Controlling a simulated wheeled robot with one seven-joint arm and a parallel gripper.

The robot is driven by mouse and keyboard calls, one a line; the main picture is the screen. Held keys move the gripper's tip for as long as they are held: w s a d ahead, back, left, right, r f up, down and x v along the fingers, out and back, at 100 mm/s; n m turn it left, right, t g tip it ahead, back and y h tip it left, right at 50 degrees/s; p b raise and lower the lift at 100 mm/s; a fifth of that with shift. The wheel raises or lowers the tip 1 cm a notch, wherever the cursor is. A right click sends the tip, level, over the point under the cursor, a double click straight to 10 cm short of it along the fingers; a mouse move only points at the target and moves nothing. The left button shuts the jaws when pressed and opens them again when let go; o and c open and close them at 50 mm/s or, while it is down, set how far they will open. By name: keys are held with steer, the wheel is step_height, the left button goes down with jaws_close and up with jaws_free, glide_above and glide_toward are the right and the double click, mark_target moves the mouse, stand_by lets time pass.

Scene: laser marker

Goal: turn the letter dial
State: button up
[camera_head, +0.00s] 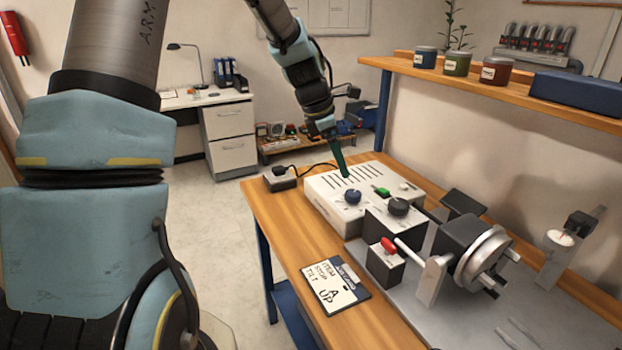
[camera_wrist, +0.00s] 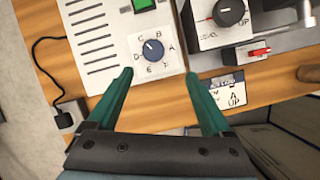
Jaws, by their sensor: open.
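The letter dial (camera_head: 353,197) is a round blue knob on the pale control box (camera_head: 325,190). In the wrist view the letter dial (camera_wrist: 153,50) has letters A to F around it; I cannot clearly tell which letter its mark points to. My gripper (camera_head: 345,174) has green fingers pointing down over the box, behind the dial in the head view. In the wrist view my gripper (camera_wrist: 159,73) is open and empty, its fingertips apart on either side below the dial, not visibly touching it.
A red switch (camera_head: 388,244) and a metal rotary fixture (camera_head: 480,255) are to the right. A black adapter (camera_head: 279,178) with a cable sits at left. A shelf (camera_head: 480,85) overhangs behind.

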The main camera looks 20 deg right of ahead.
mark_target(353, 192)
steer(key=shift+n, duration=0.5)
steer(key=x, duration=0.3)
steer(key=w+p+x, duration=0.1)
steer(key=x, duration=0.3)
steer(key=p+x, duration=0.1)
steer(key=x, duration=0.3)
steer(key=shift+w+d+r, duration=0.15)
steer(key=shift+w+d, duration=0.05)
steer(key=shift+d, duration=0.05)
steer(key=shift+c, duration=0.2)
jaws_close()
steer(key=shift+p, duration=0.3)
steer(key=shift+m, duration=0.3)
